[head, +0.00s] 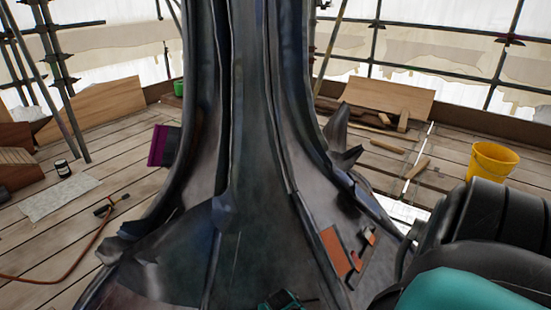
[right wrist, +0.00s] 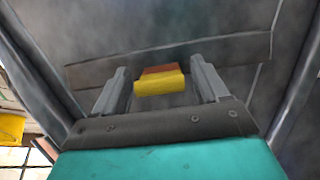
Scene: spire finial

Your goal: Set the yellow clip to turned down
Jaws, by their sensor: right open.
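The yellow clip (right wrist: 160,86) shows in the right wrist view, a small yellow block with an orange-brown upper face. It lies against a dark metal strip (right wrist: 235,50) on the grey spire surface. My right gripper (right wrist: 160,82) is open, one finger on each side of the clip, with a gap visible at each side. I cannot tell how deep the fingers reach past it. In the head view the clip cannot be made out, and my right arm fills the lower right corner.
The dark spire (head: 255,140) fills the middle of the head view, with orange patches (head: 335,250) low on its right side. A yellow bucket (head: 490,161) stands at the right on the plank deck. A hose (head: 85,250) lies at the left. Scaffold poles surround the deck.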

